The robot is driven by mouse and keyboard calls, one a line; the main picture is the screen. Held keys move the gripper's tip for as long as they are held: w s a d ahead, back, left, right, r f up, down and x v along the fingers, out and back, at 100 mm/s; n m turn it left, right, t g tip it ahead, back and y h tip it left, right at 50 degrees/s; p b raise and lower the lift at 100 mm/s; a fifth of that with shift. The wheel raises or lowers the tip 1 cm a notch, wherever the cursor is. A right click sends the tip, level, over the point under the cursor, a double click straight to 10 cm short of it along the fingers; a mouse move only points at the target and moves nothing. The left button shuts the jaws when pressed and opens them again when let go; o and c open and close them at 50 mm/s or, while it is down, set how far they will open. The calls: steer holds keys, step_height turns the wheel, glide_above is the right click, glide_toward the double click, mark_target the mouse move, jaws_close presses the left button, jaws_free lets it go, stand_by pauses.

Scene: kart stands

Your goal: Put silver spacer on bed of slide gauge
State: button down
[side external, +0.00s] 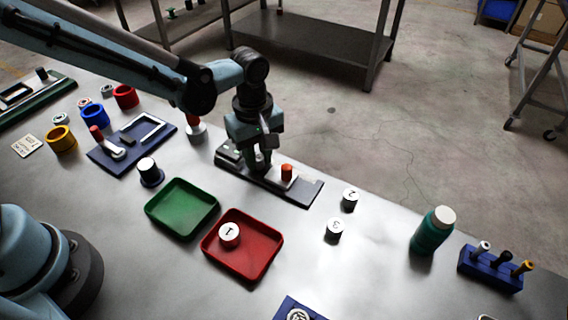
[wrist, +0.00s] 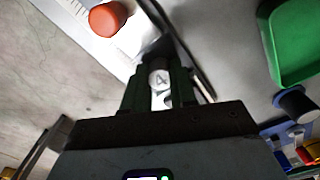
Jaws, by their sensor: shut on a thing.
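My gripper (side external: 262,163) is low over the slide gauge (side external: 305,192), a dark, long base with a pale, ruled plate. In the wrist view my gripper (wrist: 160,85) is shut on a small silver-grey cylinder marked 4 (wrist: 160,78), which looks like the silver spacer. The fingers largely hide it in the side view, and I cannot tell whether it touches the bed. An orange-red cylinder (side external: 287,171) stands on the gauge just right of my gripper. It also shows in the wrist view (wrist: 107,18), beside the ruled strip (wrist: 82,22).
A green tray (side external: 212,212) and a red tray (side external: 275,262) holding a cylinder marked 1 (side external: 229,233) lie in front. Cylinders marked 2 (side external: 350,198) and 3 (side external: 334,229) stand to the right. A teal bottle (side external: 430,237) stands farther right. Bare table separates them.

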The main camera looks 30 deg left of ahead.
mark_target(257, 157)
steer(key=shift+f, duration=0.1)
steer(key=c, duration=0.9)
jaws_free()
step_height(257, 157, up, 12)
steer(key=s+a+m+t, duration=0.3)
steer(key=s+a+m, duration=0.1)
steer(key=a+m, duration=0.2)
steer(key=s+a+m+t, duration=0.4)
steer(key=s+a+m, duration=0.1)
steer(key=a, duration=0.4)
steer(key=shift+s+r+m, duration=0.25)
steer(key=shift+s+m, duration=0.05)
steer(key=shift+m, duration=0.5)
